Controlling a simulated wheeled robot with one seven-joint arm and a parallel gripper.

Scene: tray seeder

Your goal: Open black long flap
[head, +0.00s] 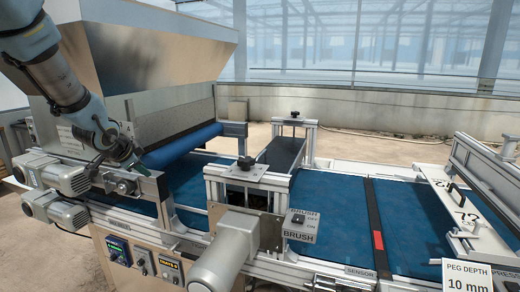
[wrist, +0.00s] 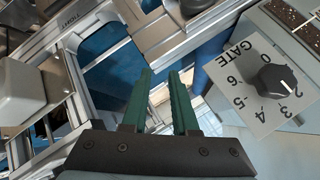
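A long dark panel (head: 283,152), which looks like the black flap, lies in the metal frame of the brush unit at the middle of the machine. It appears lowered, though its hinge edge cannot be made out. My gripper (head: 138,166) is at the left, beside the hopper's lower corner and well apart from the panel. In the wrist view my gripper (wrist: 161,75) has two green fingers with a gap between them and nothing held. I cannot make out the dark panel in the wrist view.
A numbered gate dial (wrist: 275,80) is close to my fingers. The hopper (head: 150,45) and blue roller (head: 182,146) stand near my arm. A black knob (head: 245,163) and motor (head: 228,250) are by the brush frame. The blue belt (head: 330,205) is clear.

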